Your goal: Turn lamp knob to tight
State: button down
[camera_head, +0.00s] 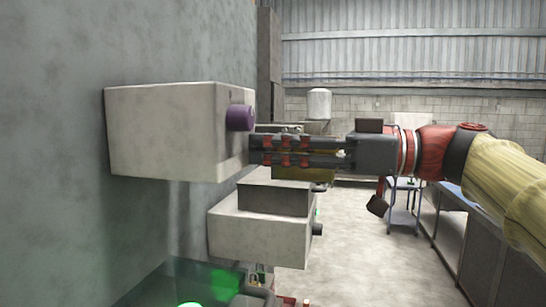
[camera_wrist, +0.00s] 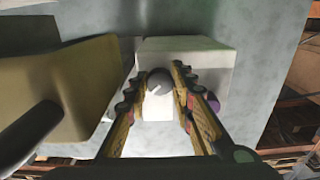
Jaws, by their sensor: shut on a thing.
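A pale box (camera_head: 165,130) is fixed to the grey wall. In the wrist view, a dark round knob (camera_wrist: 158,85) with a white mark stands on the pale box's face (camera_wrist: 210,58). My gripper (camera_wrist: 159,74) has one finger on each side of this dark knob and is shut on it. In the head view, my gripper (camera_head: 256,151) reaches the box's face from the right, and the dark knob is hidden. A purple knob (camera_head: 240,117) sits on the same face, and it shows just right of the right finger in the wrist view (camera_wrist: 212,102).
A yellowish box (camera_wrist: 70,88) with a dark knob (camera_wrist: 30,135) stands close to the left finger. Below is a lower pale box (camera_head: 255,238) with a dark knob (camera_head: 317,229). A green light (camera_head: 190,303) glows at the bottom. Open floor (camera_head: 350,240) lies to the right.

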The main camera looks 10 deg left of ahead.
jog(key=shift+r+m+p, duration=0.1)
jog(key=shift+m+p, duration=6.15)
jog(key=shift+m, duration=7.35)
jog(key=c, duration=1.5)
grip_release()
